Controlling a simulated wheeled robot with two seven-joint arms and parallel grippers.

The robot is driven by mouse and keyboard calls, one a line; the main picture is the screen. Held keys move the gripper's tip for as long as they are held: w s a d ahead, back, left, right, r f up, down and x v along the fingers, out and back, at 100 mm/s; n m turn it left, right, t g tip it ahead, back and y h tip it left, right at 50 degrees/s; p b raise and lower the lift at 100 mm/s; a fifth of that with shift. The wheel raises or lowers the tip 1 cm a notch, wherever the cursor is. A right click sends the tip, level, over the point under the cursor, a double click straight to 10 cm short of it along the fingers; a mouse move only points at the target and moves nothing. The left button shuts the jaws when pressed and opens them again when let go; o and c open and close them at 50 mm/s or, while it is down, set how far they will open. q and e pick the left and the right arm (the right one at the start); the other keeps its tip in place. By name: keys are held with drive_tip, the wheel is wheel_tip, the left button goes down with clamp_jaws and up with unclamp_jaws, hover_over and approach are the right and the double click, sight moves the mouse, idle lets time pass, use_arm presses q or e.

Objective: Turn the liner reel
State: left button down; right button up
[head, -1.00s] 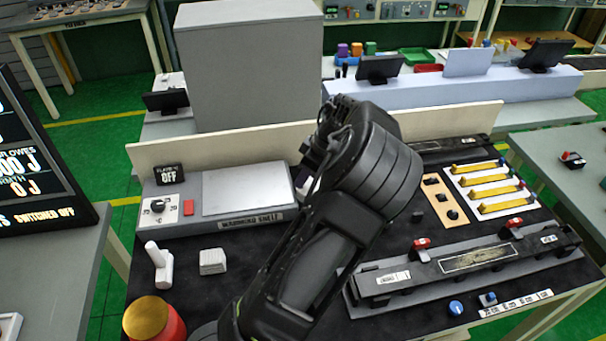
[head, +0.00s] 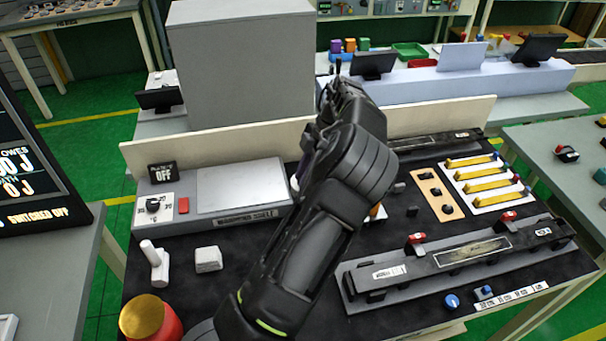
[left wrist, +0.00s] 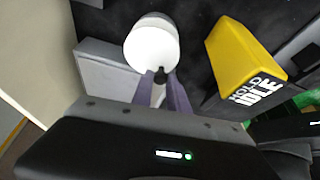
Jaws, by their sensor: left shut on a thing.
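In the left wrist view a white round reel (left wrist: 152,46) with a pale grey-violet edge shows at the top middle. A small dark knob (left wrist: 160,76) sits at its lower rim. My left gripper (left wrist: 160,88) has its two grey-violet fingers on either side of this knob and is shut on it. In the head view my left arm reaches to the back of the bench, and its wrist hides the reel and fingertips. My right gripper is in neither current view.
A yellow block with a "HOLD IDLE" label (left wrist: 245,60) stands right of the reel. In the head view, a warming shelf (head: 240,190) lies left of my arm, a long clip fixture (head: 460,258) right of it. A low cream board (head: 220,145) runs along the back.

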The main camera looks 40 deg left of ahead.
use_arm(q)
drive_tip(key=shift+w+d, duration=0.1)
idle(0.3)
drive_tip(key=c, duration=1.3)
unclamp_jaws()
drive_tip(key=shift+r, duration=0.1)
